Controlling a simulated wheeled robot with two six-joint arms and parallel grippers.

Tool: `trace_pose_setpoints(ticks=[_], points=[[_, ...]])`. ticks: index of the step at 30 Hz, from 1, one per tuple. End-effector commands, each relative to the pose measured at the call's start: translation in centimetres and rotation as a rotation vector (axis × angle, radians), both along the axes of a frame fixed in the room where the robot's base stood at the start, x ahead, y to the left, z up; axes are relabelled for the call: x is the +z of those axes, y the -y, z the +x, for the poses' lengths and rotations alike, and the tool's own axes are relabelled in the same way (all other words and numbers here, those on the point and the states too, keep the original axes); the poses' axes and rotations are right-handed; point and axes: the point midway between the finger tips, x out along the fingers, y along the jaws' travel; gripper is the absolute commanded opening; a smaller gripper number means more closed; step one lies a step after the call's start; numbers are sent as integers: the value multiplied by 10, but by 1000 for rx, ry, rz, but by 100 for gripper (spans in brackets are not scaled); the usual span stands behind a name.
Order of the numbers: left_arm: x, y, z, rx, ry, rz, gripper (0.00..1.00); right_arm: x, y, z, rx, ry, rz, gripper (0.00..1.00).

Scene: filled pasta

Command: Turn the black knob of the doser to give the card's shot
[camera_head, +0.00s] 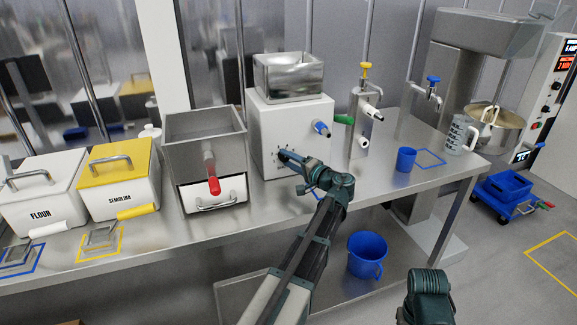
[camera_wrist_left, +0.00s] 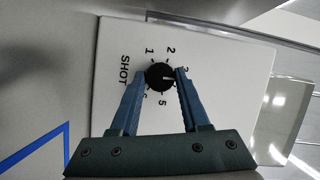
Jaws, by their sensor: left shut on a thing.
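The doser (camera_head: 312,135) is a white box with a steel hopper on top, standing on the steel counter. In the left wrist view its black knob (camera_wrist_left: 158,76) sits in a dial marked SHOT with numbers around it. A pale mark on the knob points right, toward the side of the 3. My left gripper (camera_wrist_left: 160,74) is shut on the knob, one finger on each side; the right finger covers part of the dial. I see no readable card. My right gripper's fingers are out of sight.
Left of the doser stands a steel bin (camera_head: 205,140) with a red handle. Farther left are the semolina box (camera_head: 130,185) and flour box (camera_head: 40,195). A blue cup (camera_head: 405,160) and a clear jug (camera_head: 460,135) stand right. A blue bucket (camera_head: 367,255) is below.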

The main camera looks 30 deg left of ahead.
Motion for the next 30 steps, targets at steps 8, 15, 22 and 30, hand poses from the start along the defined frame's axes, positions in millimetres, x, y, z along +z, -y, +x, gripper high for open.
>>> trace_pose_setpoints(ticks=[8,15,22,30], points=[[-7,0,-1,1,-178,147,0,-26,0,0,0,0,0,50],[-6,0,-1,0,-287,241,0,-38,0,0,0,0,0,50],[-5,0,-1,-1,-347,292,0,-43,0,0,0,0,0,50],[-4,0,-1,-1,-370,314,0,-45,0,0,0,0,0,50]])
